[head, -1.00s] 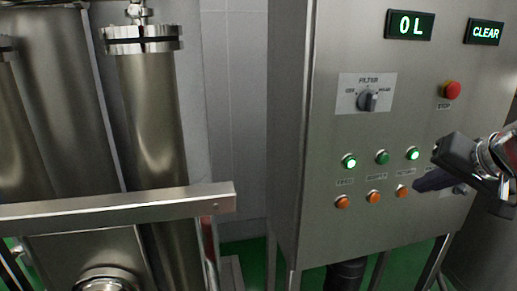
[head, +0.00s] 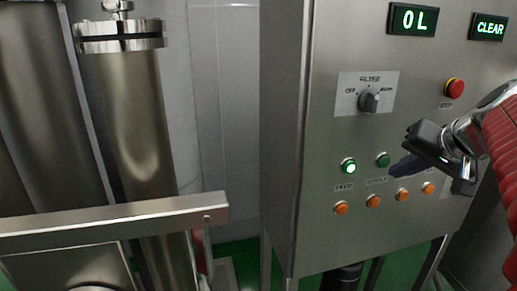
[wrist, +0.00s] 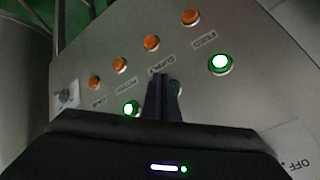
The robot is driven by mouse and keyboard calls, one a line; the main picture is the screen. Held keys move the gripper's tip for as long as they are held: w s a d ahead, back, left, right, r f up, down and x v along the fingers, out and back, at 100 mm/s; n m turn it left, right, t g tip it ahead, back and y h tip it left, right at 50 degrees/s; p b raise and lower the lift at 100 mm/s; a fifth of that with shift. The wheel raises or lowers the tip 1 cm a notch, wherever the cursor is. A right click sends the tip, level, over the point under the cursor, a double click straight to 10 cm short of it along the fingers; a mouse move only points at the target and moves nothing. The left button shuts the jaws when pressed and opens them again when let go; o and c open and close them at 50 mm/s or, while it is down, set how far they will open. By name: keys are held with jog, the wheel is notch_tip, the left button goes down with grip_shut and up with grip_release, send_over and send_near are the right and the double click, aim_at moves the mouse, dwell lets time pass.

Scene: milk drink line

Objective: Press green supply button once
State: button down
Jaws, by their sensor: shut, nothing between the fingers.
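The green supply button (head: 382,160) is the second in the upper row of the steel panel, above the label that seems to read SUPPLY. It looks unlit in the head view. In the wrist view the supply button (wrist: 177,87) is mostly hidden behind my fingers. My gripper (head: 393,172) is shut and empty, with its tips just to the lower right of the button. I cannot tell whether they touch it. In the wrist view my gripper (wrist: 163,78) points at the panel beside the SUPPLY label.
A lit green FEED button (head: 348,167) is to the left. Another lit green button (wrist: 129,109) shows in the wrist view. Orange buttons (head: 373,201) line the row below. Above are the filter knob (head: 369,101), red stop button (head: 454,88) and displays reading 0 L (head: 413,19) and CLEAR (head: 489,27).

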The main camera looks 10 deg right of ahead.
jog(key=shift+w, duration=0.3)
jog(key=shift+w, duration=0.1)
dwell(1.9)
jog(key=shift+w, duration=0.2)
jog(key=shift+w, duration=0.45)
dwell(1.1)
jog(key=shift+s, duration=0.85)
jog(key=shift+s+d, duration=0.1)
jog(key=shift+s, duration=0.05)
jog(key=shift+s, duration=2.4)
jog(key=shift+w+r, duration=0.1)
jog(key=shift+r, duration=0.05)
